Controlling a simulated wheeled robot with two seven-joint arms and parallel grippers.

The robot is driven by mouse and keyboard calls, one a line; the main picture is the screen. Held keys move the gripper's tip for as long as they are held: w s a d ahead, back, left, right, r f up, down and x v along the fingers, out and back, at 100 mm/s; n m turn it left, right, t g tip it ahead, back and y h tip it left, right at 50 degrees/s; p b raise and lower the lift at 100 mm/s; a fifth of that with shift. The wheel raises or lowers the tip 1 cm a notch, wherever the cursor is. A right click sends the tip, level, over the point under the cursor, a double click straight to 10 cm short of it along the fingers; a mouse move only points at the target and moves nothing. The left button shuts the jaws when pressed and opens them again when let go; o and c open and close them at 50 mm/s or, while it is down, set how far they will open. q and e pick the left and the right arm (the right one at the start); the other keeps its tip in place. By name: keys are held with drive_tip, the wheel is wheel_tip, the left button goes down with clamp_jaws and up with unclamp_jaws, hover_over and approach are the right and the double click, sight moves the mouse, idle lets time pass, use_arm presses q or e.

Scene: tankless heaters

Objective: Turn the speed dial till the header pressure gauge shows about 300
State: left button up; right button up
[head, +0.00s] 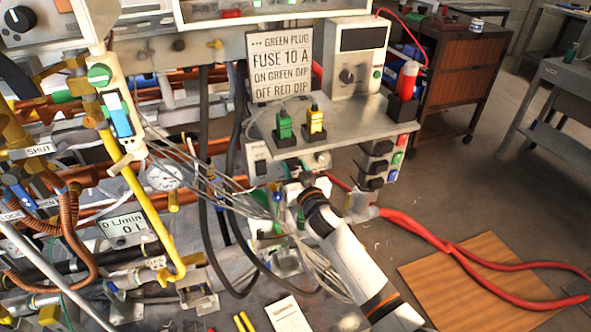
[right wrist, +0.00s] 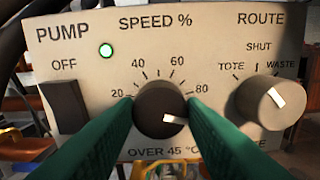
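The black speed dial (right wrist: 160,108) sits on the pump panel (right wrist: 215,60) under "SPEED %". Its white mark points right and slightly down, past the 80. My right gripper (right wrist: 161,104) has its two green fingers on the left and right sides of the dial, seemingly touching it. In the head view my right gripper (head: 291,168) reaches the panel below the grey shelf, and the dial is hidden there. A round white gauge (head: 165,177) is at the left among the pipes. Its reading is too small to tell. My left gripper is not in view.
The panel has a black pump switch (right wrist: 64,108), a lit green lamp (right wrist: 106,50) and a grey route knob (right wrist: 271,102). A grey shelf (head: 350,122) with green and yellow plugs overhangs the gripper. Black hoses (head: 205,170) and grey cables are close on the left.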

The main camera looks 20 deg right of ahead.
drive_tip(key=shift+c, duration=1)
drive_tip(key=n, duration=0.5)
drive_tip(key=o, duration=1)
drive_tip(key=s, duration=1.2)
drive_tip(key=shift+d+p, duration=0.2)
drive_tip(key=shift+p, duration=0.15)
